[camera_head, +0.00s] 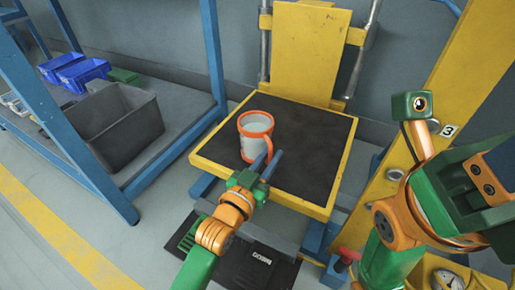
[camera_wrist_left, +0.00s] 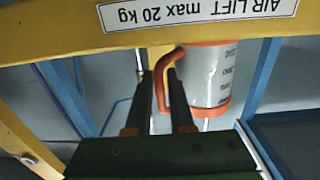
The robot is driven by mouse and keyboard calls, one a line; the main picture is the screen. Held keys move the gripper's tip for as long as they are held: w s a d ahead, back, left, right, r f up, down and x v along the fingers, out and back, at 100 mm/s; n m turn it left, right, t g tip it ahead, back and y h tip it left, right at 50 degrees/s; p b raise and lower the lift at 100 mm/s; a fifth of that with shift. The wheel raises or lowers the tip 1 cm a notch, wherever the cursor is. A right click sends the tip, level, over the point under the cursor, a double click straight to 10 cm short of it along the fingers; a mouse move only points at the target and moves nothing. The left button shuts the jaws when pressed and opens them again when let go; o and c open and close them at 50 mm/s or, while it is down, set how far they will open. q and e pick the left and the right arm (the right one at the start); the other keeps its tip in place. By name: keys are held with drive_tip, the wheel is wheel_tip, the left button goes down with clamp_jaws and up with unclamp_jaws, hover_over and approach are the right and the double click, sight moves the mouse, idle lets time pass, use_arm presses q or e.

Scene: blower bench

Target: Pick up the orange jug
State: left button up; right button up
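The orange jug (camera_head: 254,146) has a grey-white body with an orange rim, base and handle. It stands upright on the dark top of the yellow lift table (camera_head: 203,163). My left gripper (camera_head: 266,163) is at its handle side with its fingers apart. In the left wrist view the jug (camera_wrist_left: 209,75) shows beyond the fingers, and its orange handle (camera_wrist_left: 160,72) lies at the gap of the left gripper (camera_wrist_left: 158,80). I cannot tell whether a finger touches the handle. My right arm is folded at the right; its fingers cannot be made out clearly.
A blue rack (camera_head: 72,140) at the left holds a grey bin (camera_head: 135,141) and blue boxes (camera_head: 83,74). A yellow backrest (camera_head: 308,55) rises behind the table. A yellow post (camera_head: 468,70) stands at the right. The table top right of the jug is clear.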

use_arm(q)
clamp_jaws()
idle(1.4)
